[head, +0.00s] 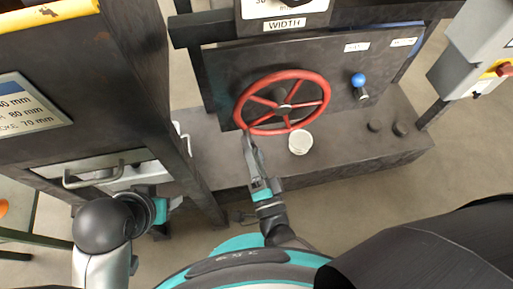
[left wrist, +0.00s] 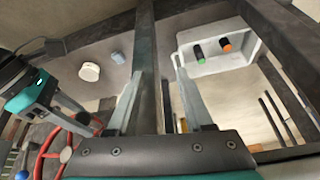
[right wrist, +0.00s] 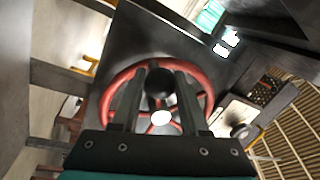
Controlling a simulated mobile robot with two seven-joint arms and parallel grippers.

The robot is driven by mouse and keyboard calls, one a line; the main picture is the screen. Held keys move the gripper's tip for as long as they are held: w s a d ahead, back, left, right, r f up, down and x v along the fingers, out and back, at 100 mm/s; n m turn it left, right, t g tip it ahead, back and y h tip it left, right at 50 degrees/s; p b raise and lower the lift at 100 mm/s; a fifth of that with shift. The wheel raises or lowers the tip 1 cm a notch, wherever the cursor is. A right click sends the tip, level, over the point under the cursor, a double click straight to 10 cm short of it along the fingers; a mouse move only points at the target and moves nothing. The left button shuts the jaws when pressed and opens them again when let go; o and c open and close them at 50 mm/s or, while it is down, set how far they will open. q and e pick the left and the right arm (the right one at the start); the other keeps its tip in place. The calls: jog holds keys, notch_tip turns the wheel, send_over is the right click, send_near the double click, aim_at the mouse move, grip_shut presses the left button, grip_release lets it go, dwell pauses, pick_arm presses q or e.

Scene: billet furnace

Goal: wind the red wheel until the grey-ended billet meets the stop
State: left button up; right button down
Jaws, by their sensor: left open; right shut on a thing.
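The red wheel (head: 265,101) stands on a dark panel in the head view. It also fills the middle of the right wrist view (right wrist: 118,82) and shows at the lower left of the left wrist view (left wrist: 41,160). My right gripper (head: 247,138) is shut on the wheel at its lower left rim. In the right wrist view a dark round part shows between its fingers (right wrist: 162,90). My left gripper (head: 163,208) is open and empty beside the dark cabinet; its fingers show apart in the left wrist view (left wrist: 160,90). I cannot make out the grey-ended billet or the stop.
A blue-knobbed lever (head: 358,80) is right of the wheel. A white round pot (head: 300,143) stands on the ledge below it. The dark cabinet (head: 95,95) with a metal handle is at left. A grey switch box (head: 470,65) is at far right.

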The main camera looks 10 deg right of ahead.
jog(key=shift+a+r+m+h, duration=0.3)
jog(key=shift+a+r+m, duration=0.35)
jog(key=shift+r+m, duration=0.4)
pick_arm(q)
jog(key=shift+w+f, duration=0.1)
jog(key=shift+f, duration=0.5)
pick_arm(e)
jog(key=shift+c, duration=2.2)
grip_release()
jog(key=shift+d, duration=0.1)
jog(key=shift+f+m, duration=0.15)
jog(key=shift+m, duration=0.1)
